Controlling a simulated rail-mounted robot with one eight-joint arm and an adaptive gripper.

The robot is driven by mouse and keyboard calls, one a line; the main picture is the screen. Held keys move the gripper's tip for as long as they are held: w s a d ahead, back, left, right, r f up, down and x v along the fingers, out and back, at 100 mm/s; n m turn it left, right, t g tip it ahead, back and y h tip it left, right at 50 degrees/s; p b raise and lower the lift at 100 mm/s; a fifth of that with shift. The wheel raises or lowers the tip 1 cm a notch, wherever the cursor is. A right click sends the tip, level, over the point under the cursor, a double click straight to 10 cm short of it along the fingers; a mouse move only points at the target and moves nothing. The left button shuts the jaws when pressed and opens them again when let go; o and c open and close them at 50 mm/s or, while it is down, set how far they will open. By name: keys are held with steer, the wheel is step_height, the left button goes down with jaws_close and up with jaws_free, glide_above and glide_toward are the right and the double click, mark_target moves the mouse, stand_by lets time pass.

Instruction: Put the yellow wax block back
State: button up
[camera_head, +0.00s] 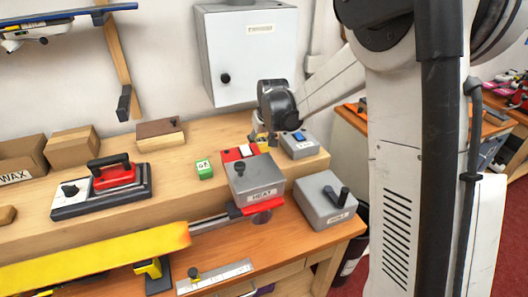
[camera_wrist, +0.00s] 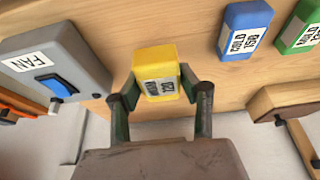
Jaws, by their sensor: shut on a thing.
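The yellow wax block (camera_wrist: 157,72), with a pale label, is between the two fingers of my gripper (camera_wrist: 160,92) in the wrist view. The gripper is shut on it. The block is over or on the wooden shelf (camera_wrist: 145,110); I cannot tell whether it touches the wood. In the head view my gripper (camera_head: 264,139) is at the right part of the raised shelf, behind the grey HEAT box (camera_head: 256,182). There the block is mostly hidden.
A grey FAN box (camera_wrist: 60,65) with a blue switch stands left of the block. A blue block (camera_wrist: 244,30) and a green block (camera_wrist: 300,28) stand to the right.

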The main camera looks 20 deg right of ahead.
steer(key=shift+f, duration=2.2)
steer(key=shift+f, duration=0.15)
steer(key=o, duration=1.2)
steer(key=shift+o, duration=0.2)
steer(key=shift+r, duration=0.2)
steer(key=v, duration=1.2)
